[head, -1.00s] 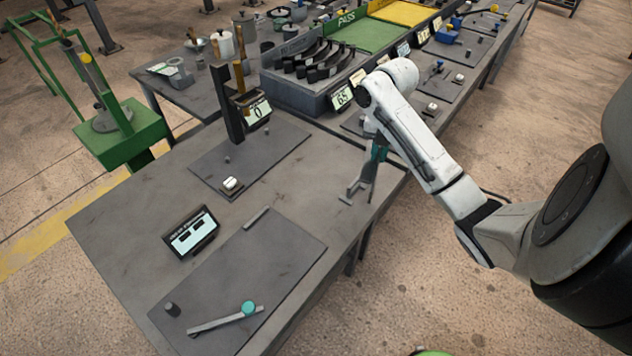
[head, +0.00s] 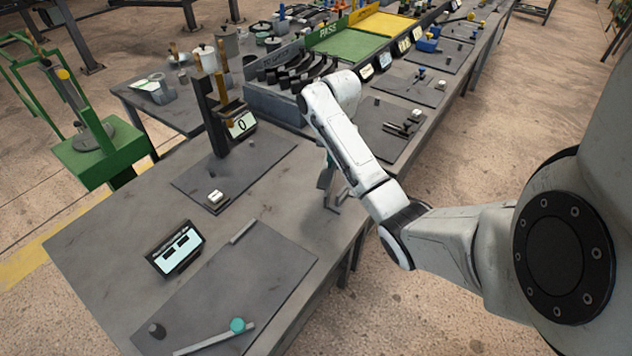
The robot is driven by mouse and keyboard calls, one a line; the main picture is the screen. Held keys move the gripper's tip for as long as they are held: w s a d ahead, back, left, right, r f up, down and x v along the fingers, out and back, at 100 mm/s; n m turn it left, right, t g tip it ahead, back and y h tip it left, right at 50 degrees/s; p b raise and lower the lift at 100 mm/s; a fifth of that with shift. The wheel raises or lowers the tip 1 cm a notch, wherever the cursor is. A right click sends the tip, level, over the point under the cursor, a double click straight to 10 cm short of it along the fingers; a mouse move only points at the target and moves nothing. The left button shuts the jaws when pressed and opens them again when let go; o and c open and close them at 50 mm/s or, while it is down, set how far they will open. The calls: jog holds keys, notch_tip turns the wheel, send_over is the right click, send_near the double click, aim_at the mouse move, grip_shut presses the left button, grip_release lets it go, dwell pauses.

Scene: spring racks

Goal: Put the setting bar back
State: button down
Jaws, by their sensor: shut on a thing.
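My gripper (head: 330,190) is low over the right part of the near grey table (head: 120,250), close to its right edge. It is shut on a small grey piece, which I take to be the setting bar; its outline merges with the fingers, and my arm partly hides it. I cannot tell whether it touches the table. A dark upright gauge (head: 212,115) stands on the rear mat (head: 262,155), beside a display reading 0 (head: 242,124). A small white block (head: 215,197) sits at that mat's front corner.
Curved black parts (head: 290,72) fill a rack behind my arm.

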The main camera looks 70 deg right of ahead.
jog(key=w+f, duration=0.3)
jog(key=w+f+b, duration=0.1)
jog(key=w+f, duration=0.1)
jog(key=f, duration=0.1)
jog(key=shift+w+d+f, duration=0.15)
jog(key=shift+w+d, duration=0.05)
jog(key=shift+w, duration=0.2)
jog(key=shift+f+p, duration=0.45)
jog(key=shift+f, duration=1.05)
jog(key=shift+f, duration=0.15)
jog(key=c, duration=1.1)
grip_release()
jog(key=shift+c, duration=0.2)
notch_tip(320, 180, up, 12)
jog(key=shift+p, duration=0.45)
jog(key=shift+s, duration=0.1)
